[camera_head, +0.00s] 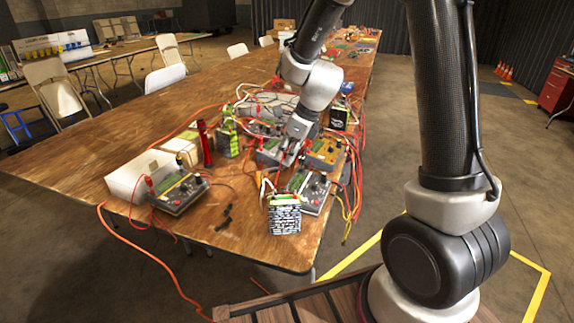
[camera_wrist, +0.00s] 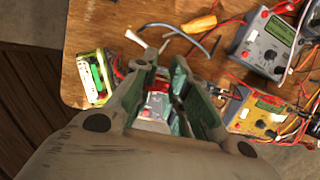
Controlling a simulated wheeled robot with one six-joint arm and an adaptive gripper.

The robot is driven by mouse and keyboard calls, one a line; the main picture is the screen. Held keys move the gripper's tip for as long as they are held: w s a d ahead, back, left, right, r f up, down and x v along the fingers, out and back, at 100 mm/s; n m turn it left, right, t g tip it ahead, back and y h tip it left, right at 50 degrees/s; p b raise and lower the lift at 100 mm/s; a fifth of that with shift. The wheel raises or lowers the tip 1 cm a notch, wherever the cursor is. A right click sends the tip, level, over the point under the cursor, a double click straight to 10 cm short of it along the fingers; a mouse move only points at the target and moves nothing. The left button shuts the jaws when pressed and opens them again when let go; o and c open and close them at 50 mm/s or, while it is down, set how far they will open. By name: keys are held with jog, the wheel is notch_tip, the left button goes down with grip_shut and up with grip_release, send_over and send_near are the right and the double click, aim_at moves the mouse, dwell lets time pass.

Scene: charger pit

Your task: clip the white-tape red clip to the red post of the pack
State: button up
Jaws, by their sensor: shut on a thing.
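My gripper (camera_head: 287,158) is low over the cluttered table. In the wrist view its jaws (camera_wrist: 168,70) have a red and pale grey piece between them, which I take to be the red clip (camera_wrist: 155,88); its white tape cannot be made out clearly. A pack with a black-and-white patterned side (camera_head: 284,218) stands upright at the near table edge, nearer the camera than my gripper. What looks like the same pack, green inside, shows left of the jaws in the wrist view (camera_wrist: 92,77). Its red post is too small to tell for sure.
Grey chargers stand left (camera_head: 178,192) and right (camera_head: 310,190) of the pack, and a yellow meter (camera_head: 325,153) stands behind. Red and black leads tangle around them. A red torch-like cylinder (camera_head: 205,143) stands to the left.

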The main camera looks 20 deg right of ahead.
aim_at(287, 150)
jog(key=shift+r, duration=0.1)
jog(key=r, duration=0.3)
jog(key=shift+s+r, duration=0.2)
jog(key=shift+r, duration=0.05)
jog(key=s+n, duration=0.1)
jog(key=s, duration=0.2)
jog(key=s+n+g, duration=0.1)
jog(key=s+n, duration=0.1)
jog(key=s, duration=0.1)
jog(key=s+n, duration=0.1)
jog(key=s, duration=0.2)
jog(key=shift+a+f+n+g+y, duration=0.1)
jog(key=shift+a+n+g+y, duration=0.15)
jog(key=shift+n+g+y, duration=0.05)
jog(key=shift+f, duration=3.55)
jog(key=shift+f, duration=0.2)
jog(key=o, duration=0.9)
